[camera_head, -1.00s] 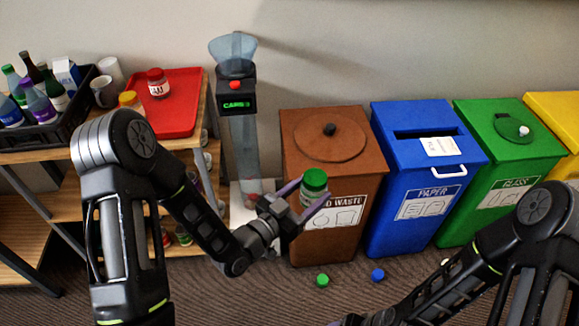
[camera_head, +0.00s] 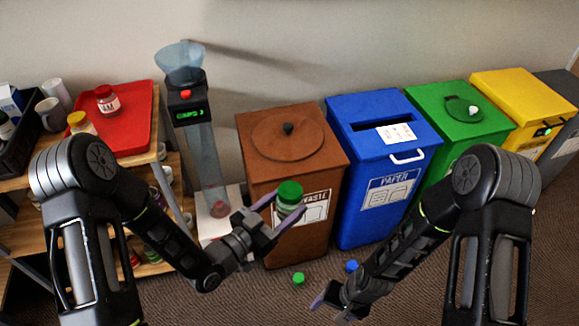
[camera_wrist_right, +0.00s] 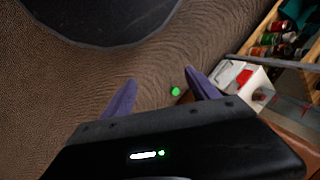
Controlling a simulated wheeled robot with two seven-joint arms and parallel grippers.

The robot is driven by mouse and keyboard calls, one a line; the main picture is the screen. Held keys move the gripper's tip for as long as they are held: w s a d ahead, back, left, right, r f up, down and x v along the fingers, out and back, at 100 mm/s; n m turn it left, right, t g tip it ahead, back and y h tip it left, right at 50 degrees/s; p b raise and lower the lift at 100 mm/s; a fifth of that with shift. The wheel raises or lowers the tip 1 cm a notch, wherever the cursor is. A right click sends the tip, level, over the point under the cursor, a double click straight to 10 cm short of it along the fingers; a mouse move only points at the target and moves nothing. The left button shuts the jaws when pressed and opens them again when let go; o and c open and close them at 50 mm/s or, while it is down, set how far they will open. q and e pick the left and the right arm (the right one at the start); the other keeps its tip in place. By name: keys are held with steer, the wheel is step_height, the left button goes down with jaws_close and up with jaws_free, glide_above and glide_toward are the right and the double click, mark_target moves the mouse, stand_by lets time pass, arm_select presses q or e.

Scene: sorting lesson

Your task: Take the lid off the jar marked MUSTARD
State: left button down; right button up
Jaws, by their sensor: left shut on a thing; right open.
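My left gripper (camera_head: 268,213) is shut on a small jar (camera_head: 288,207), held upright in front of the brown bin. Its green lid (camera_head: 290,190) is on. The jar's label is too small to read, so I cannot tell whether it says MUSTARD. My right gripper (camera_head: 328,303) is open and empty, lower and to the right of the jar, above the carpet. Its two fingers also show apart in the right wrist view (camera_wrist_right: 160,88), where the jar cannot be made out.
Brown (camera_head: 265,175), blue (camera_head: 345,130), green (camera_head: 430,105) and yellow (camera_head: 510,85) bins line the wall. A dispenser tube (camera_head: 205,150) stands beside the shelf, which bears a red tray (camera_head: 130,125) with jars. A green ball (camera_head: 299,278) and a blue ball (camera_head: 351,266) lie on the carpet.

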steer(key=w+r+m+h, duration=0.1)
steer(key=w+r+m, duration=0.15)
steer(key=w, duration=0.55)
step_height(320, 180, up, 36)
steer(key=m+h, duration=0.2)
steer(key=m, duration=0.6)
glide_above(290, 190)
steer(key=shift+f, duration=0.1)
steer(key=shift+f, duration=4)
steer(key=shift+c, duration=0.4)
